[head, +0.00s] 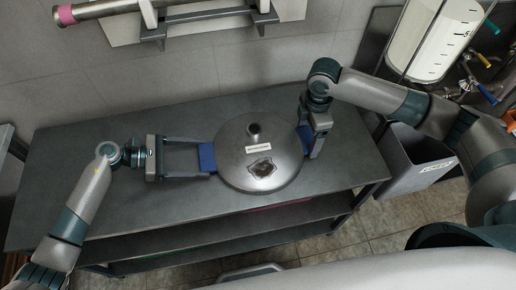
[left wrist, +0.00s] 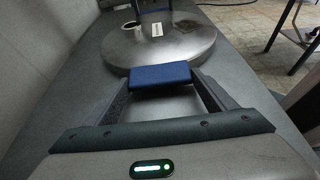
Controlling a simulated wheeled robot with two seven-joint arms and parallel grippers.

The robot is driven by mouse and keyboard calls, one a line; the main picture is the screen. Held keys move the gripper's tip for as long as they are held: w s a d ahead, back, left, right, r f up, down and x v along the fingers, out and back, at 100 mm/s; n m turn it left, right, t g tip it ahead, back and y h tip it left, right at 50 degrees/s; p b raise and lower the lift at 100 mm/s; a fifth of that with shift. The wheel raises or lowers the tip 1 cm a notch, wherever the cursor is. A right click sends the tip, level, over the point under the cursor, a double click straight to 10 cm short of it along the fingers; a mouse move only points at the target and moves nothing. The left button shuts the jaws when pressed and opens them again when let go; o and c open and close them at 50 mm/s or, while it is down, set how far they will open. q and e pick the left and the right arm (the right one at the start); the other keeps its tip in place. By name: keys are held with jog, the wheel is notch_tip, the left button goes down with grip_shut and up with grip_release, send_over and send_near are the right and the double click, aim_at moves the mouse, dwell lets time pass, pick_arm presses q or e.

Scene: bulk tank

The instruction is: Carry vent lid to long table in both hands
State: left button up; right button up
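A grey bin (head: 415,160) stands beyond the table's right end. A white graduated container (head: 435,40) and colored valves are at the upper right. A wall rack with a steel tube (head: 110,8) is above. The table top is clear left and right of the lid.

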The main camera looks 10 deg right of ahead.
pick_arm(q)
jog(key=c, duration=1.2)
pick_arm(e)
jog(key=c, duration=1.2)
pick_arm(q)
jog(key=shift+o, duration=0.2)
pick_arm(e)
jog(key=shift+o, duration=0.2)
pick_arm(q)
jog(key=shift+r, duration=0.2)
pick_arm(e)
jog(key=shift+w+r, duration=0.1)
jog(key=shift+r, duration=0.1)
